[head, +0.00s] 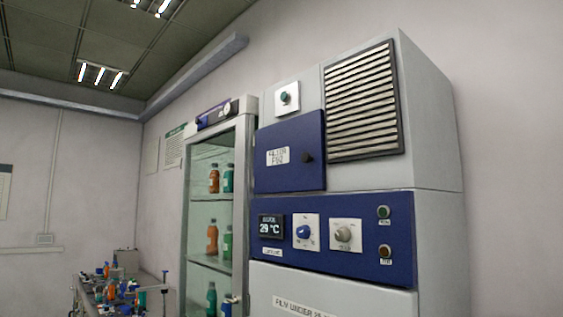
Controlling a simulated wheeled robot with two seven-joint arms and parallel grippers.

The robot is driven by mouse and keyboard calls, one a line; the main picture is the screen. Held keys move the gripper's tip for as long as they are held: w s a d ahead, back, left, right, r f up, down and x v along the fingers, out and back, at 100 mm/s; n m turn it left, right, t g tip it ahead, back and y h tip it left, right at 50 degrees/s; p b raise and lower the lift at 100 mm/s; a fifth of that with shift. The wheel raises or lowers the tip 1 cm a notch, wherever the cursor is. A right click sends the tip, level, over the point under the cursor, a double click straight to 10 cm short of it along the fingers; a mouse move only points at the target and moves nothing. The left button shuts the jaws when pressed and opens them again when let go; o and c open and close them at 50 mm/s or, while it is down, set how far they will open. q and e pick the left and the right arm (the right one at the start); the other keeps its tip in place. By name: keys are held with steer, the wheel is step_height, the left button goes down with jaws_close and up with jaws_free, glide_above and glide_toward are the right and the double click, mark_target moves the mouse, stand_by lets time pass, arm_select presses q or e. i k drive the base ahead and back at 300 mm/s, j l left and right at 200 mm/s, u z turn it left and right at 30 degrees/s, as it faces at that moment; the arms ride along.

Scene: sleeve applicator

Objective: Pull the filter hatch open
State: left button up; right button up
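The filter hatch (290,152) is a dark blue panel on the upper left front of a grey machine cabinet (430,120) in the head view. It carries a white label reading "FILTER" and a small dark round knob (307,158) near its right edge. The hatch looks closed or nearly so; its face seems to stand slightly proud of the cabinet, and I cannot tell if there is a gap. Neither of my grippers shows in the head view.
Below the hatch is a blue control panel (338,270) with a display, dials and buttons. A vent grille (362,103) sits to its right. A glass-shelved cabinet (243,200) with bottles stands left. A cluttered bench (165,300) is at lower left.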

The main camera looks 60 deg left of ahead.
mark_target(290, 154)
steer(key=u, duration=1.6)
